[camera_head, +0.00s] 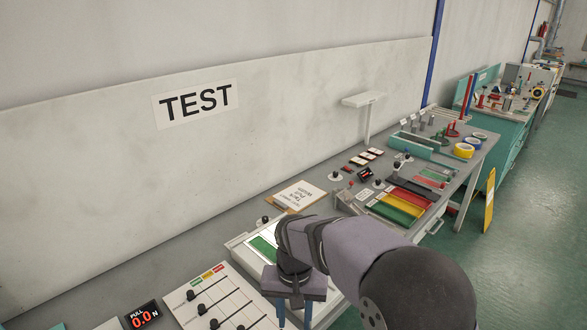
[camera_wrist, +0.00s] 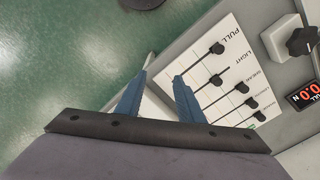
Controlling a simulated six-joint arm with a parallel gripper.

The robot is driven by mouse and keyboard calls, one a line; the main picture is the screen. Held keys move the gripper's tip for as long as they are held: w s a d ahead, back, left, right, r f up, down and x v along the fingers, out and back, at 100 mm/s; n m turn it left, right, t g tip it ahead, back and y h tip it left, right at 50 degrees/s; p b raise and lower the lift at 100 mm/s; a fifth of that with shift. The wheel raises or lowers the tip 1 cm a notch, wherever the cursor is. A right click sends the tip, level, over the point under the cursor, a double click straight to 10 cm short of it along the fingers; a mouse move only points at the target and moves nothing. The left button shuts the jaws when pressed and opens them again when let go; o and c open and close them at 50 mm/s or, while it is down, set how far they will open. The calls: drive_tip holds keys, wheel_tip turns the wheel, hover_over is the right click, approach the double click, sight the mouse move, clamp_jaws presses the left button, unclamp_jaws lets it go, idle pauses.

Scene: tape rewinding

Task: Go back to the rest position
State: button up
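My gripper (camera_head: 294,312) hangs over the front part of the workbench at the bottom centre of the head view, with its fingers pointing down. In the wrist view its two blue fingers (camera_wrist: 160,77) stand apart with nothing held between them. The gripper is open and empty. Below and beside the fingers is a white panel with black slider knobs (camera_wrist: 235,95), lettered PULL and LIGHT. The same slider panel (camera_head: 228,305) shows left of my gripper in the head view. My arm hides part of the bench behind it.
A red display (camera_head: 144,316) reads 0.0 N at the lower left. A panel with a green strip (camera_head: 262,246) lies just behind my gripper. A clipboard (camera_head: 299,196), coloured trays (camera_head: 405,203) and tape rolls (camera_head: 464,150) stand farther along the bench. Green floor (camera_wrist: 60,60) lies beyond the bench edge.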

drive_tip(key=s+d+f+n, duration=0.1)
drive_tip(key=s+d+f, duration=0.1)
drive_tip(key=s+d, duration=1.3)
drive_tip(key=shift+f, duration=0.4)
